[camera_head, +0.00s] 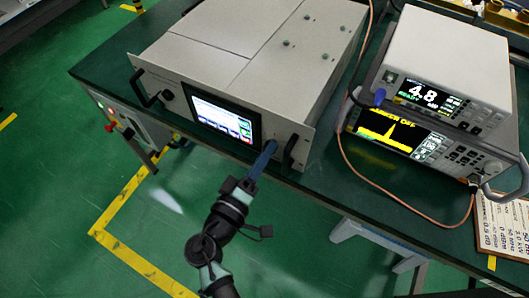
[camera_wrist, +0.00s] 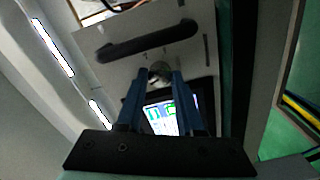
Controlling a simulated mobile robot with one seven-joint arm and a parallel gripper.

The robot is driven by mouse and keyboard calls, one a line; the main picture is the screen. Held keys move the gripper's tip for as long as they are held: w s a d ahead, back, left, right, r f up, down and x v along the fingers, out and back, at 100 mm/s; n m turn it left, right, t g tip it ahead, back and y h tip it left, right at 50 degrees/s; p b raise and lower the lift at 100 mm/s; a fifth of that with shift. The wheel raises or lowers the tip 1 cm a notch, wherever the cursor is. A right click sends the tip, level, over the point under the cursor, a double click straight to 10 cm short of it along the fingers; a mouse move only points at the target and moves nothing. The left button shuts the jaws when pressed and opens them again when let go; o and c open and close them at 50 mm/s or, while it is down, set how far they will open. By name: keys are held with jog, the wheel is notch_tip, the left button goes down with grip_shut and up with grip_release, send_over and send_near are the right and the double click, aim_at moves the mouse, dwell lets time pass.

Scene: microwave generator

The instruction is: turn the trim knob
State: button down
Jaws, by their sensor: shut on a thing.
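The microwave generator (camera_head: 235,70) is a light grey box on the table, with a lit screen (camera_head: 223,117) and a black handle at each end of its front panel. My gripper (camera_head: 271,146) reaches the panel between the screen and the right handle (camera_head: 290,150). In the wrist view, the blue fingers of my gripper (camera_wrist: 160,75) are shut on a round grey knob, the trim knob (camera_wrist: 158,71), one finger on each side. The screen (camera_wrist: 168,113) shows between the fingers and the handle (camera_wrist: 148,42) lies beyond the knob. The knob's marking cannot be read.
Two stacked instruments with lit displays (camera_head: 432,97) stand to the right on the green table (camera_head: 345,193). An orange cable (camera_head: 375,181) runs beside them. The floor in front is clear.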

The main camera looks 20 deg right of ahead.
jog(key=n+p, duration=0.3)
jog(key=n, duration=0.8)
jog(key=shift+p, duration=0.3)
dwell(0.3)
jog(key=c, duration=0.5)
grip_release()
jog(key=shift+c, duration=0.2)
jog(key=v, duration=1.3)
jog(key=shift+b, duration=0.45)
